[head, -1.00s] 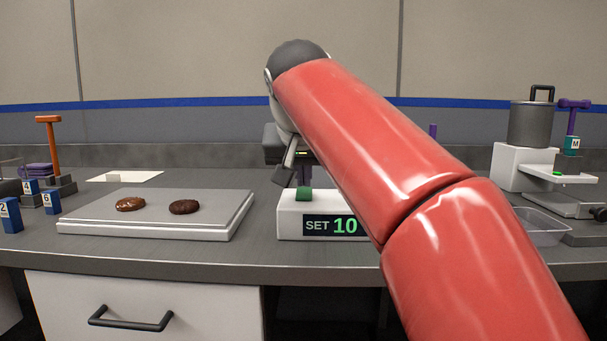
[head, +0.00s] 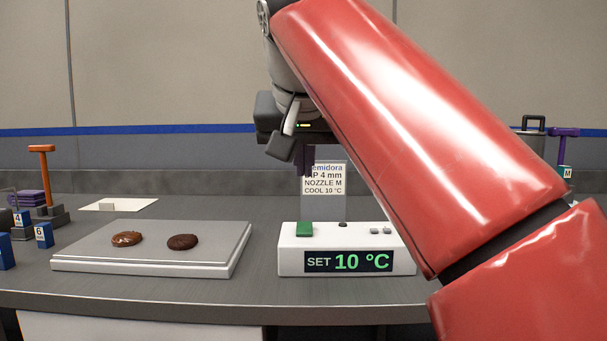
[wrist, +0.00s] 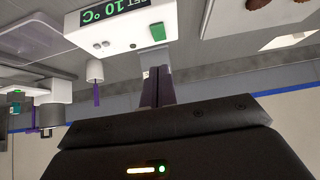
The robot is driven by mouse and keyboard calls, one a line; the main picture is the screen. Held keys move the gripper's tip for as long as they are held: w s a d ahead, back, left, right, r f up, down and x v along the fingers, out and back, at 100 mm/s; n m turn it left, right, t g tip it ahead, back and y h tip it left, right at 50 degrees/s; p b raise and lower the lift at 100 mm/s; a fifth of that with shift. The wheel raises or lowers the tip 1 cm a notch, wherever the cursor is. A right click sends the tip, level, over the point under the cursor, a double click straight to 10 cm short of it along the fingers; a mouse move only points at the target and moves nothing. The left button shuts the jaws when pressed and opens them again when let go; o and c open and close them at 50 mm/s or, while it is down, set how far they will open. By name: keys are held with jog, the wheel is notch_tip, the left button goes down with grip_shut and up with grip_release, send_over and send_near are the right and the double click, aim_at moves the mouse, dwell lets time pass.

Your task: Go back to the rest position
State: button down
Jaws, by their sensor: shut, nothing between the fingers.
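My gripper (head: 304,160) is raised above the white control box (head: 290,262), in front of the sign, in the head view. Its dark fingers are together with nothing between them, and they also show in the wrist view (wrist: 156,88). My red arm crosses the right half of the head view and hides part of the bench. The box shows "SET 10 °C" and has a green button (head: 304,229); it also appears in the wrist view (wrist: 120,32). My gripper is clear of the box and touches nothing that I can see.
A flat metal plate (head: 90,255) with two brown biscuits (head: 127,239) (head: 183,242) lies left. A sign (head: 324,180) stands behind the box. Blue numbered blocks (head: 44,236) and an orange-topped stand (head: 42,170) are far left. A purple-topped stand (head: 563,132) is right.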

jog(key=shift+s+r, duration=0.2)
jog(key=shift+s, duration=0.1)
